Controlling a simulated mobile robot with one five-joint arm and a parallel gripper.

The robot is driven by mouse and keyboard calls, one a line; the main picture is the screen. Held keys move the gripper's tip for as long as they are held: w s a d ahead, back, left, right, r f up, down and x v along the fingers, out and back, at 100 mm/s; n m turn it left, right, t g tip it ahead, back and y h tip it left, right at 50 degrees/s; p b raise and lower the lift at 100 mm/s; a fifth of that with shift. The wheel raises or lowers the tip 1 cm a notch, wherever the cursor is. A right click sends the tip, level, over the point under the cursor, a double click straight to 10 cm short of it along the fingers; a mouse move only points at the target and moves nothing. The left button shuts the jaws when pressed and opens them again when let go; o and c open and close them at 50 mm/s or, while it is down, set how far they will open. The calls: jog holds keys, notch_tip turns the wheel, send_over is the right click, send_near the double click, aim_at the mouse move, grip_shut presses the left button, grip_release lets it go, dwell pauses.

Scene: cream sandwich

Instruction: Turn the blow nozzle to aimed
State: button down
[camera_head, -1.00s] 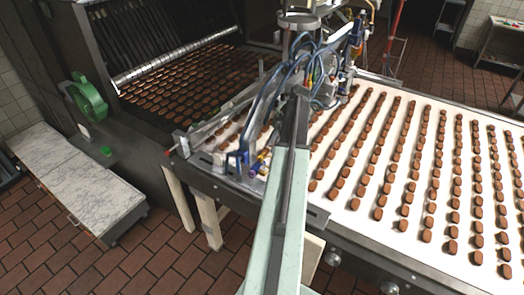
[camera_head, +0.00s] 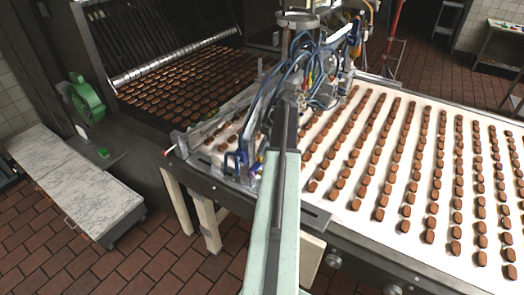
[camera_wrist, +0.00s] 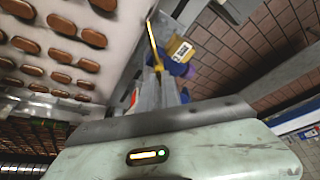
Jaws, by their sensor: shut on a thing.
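A small blue-purple part with a yellow, labelled piece (camera_wrist: 181,49) shows at the fingertips in the wrist view. It appears to be the blow nozzle, but my fingers hide much of it and its direction is unclear. My gripper (camera_wrist: 160,84) is shut on it. A thin yellow strip (camera_wrist: 153,44) stands just beside the fingers. In the head view, a blue bracket (camera_head: 236,160) stands at the near left corner of the conveyor. My mint arm reaches up from below to that side, and my gripper is too hidden there to make out.
A white conveyor (camera_head: 345,150) with rows of brown chocolates runs right. A blue hose bundle and metal fittings (camera_head: 320,70) crowd the space above my arm. A dark machine with a green motor (camera_head: 83,103) and a marble-topped cabinet (camera_head: 80,180) stand left. Tiled floor lies in front.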

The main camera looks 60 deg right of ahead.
jog(key=m, duration=0.2)
jog(key=shift+s+a+m+t+h, duration=0.1)
jog(key=shift+a+m+t+h, duration=0.1)
jog(key=shift+m+t+h, duration=0.2)
jog(key=m+h, duration=0.1)
jog(key=m, duration=0.2)
jog(key=shift+a+m+t, duration=0.15)
jog(key=shift+m+t, duration=0.15)
jog(key=m+h, duration=0.1)
jog(key=m, duration=0.2)
jog(key=m+h, duration=0.1)
jog(key=m, duration=0.1)
jog(key=shift+a+m+h, duration=0.1)
jog(key=shift+m+h, duration=0.2)
jog(key=shift+m, duration=0.1)
jog(key=c, duration=1.4)
grip_release()
jog(key=shift+o, duration=0.2)
